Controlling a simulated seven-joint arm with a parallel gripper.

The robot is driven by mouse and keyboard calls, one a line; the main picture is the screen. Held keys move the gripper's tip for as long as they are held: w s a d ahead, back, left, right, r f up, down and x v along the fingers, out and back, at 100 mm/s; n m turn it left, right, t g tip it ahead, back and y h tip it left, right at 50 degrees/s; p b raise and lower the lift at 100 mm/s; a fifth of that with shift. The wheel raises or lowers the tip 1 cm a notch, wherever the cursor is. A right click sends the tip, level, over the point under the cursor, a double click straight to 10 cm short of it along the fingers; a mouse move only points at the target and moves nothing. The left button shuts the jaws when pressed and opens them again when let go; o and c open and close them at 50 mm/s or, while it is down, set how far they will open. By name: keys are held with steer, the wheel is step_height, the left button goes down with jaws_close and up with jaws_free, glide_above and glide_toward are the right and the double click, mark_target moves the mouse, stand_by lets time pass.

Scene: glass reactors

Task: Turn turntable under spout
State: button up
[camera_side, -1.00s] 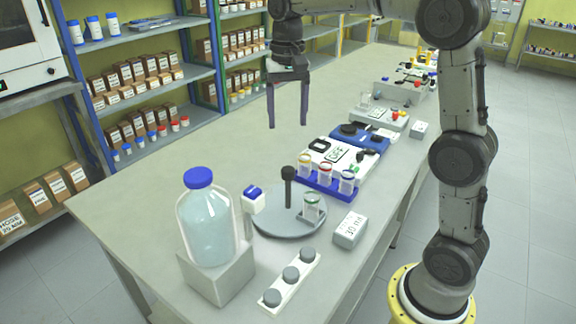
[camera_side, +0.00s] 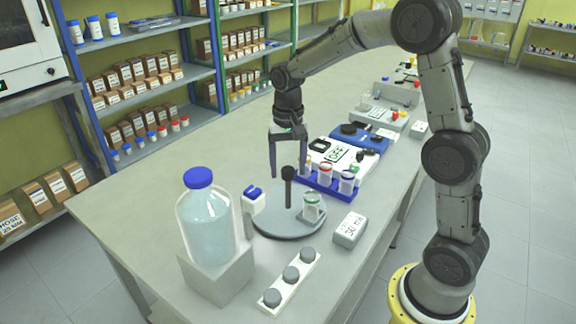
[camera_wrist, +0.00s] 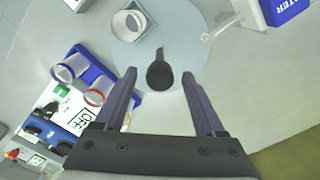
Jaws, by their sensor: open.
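The grey round turntable (camera_side: 287,229) lies on the bench with a dark upright post (camera_side: 288,188) on it. In the wrist view the turntable (camera_wrist: 185,72) and the post's dark top (camera_wrist: 159,75) show ahead of my fingers.
A blue-capped bottle (camera_side: 205,224) stands on a grey block at left. A blue rack (camera_side: 326,186) with vials is close behind the turntable. A labelled white box (camera_side: 350,230) and a strip with grey knobs (camera_side: 291,281) sit in front. The bench's left side is clear.

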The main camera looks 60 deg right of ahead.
jaws_close()
stand_by(0.4)
stand_by(1.0)
